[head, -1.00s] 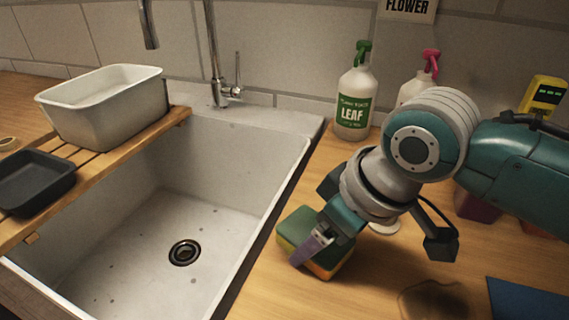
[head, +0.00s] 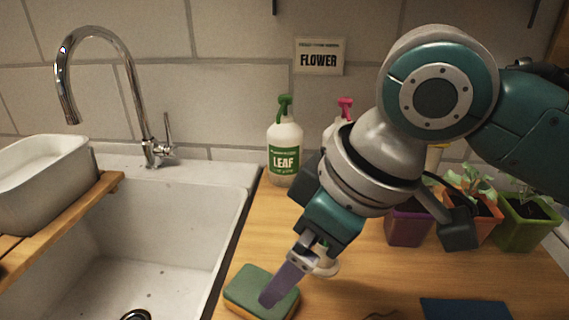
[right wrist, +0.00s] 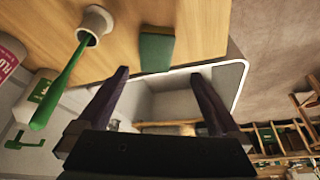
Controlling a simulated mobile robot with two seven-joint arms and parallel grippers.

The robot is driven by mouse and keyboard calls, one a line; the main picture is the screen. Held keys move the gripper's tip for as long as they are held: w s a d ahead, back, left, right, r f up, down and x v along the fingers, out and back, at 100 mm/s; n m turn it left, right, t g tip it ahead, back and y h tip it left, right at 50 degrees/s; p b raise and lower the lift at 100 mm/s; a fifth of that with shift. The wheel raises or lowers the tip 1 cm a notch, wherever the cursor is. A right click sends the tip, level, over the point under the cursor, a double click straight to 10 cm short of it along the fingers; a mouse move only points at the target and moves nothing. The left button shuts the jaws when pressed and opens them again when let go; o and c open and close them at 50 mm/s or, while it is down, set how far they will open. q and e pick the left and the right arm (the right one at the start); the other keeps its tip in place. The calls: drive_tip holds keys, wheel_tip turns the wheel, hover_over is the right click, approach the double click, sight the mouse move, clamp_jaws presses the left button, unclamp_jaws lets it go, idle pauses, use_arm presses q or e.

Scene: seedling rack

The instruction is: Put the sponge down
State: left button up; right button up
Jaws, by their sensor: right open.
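The sponge (head: 246,291), green on top and yellow-orange below, lies flat on the wooden counter beside the sink's right rim. In the right wrist view the sponge (right wrist: 156,50) shows its green face, just beyond the fingertips and between their lines. My right gripper (head: 268,299) is above the sponge, one purple-grey finger overlapping it in the head view. In the right wrist view the gripper (right wrist: 158,74) has its fingers wide apart with nothing between them. My left gripper is not in view.
The sink (head: 185,225) is left of the sponge, with a white tub (head: 45,185) on a wooden slatted board. A LEAF spray bottle (head: 284,145) stands behind. Potted seedlings (head: 526,220) are at right, a blue mat (head: 465,309) at front right. A small white holder (head: 325,262) stands close to the gripper.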

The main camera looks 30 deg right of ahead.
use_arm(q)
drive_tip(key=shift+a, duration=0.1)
use_arm(e)
drive_tip(key=s+d+f+m+h, duration=0.1)
drive_tip(key=s+d+m, duration=0.1)
drive_tip(key=s, duration=0.5)
drive_tip(key=s+d+f+m+h, duration=0.1)
drive_tip(key=s+d+f+m, duration=0.1)
drive_tip(key=s, duration=0.6)
drive_tip(key=shift+s+d+m, duration=0.2)
drive_tip(key=shift+s+m, duration=0.1)
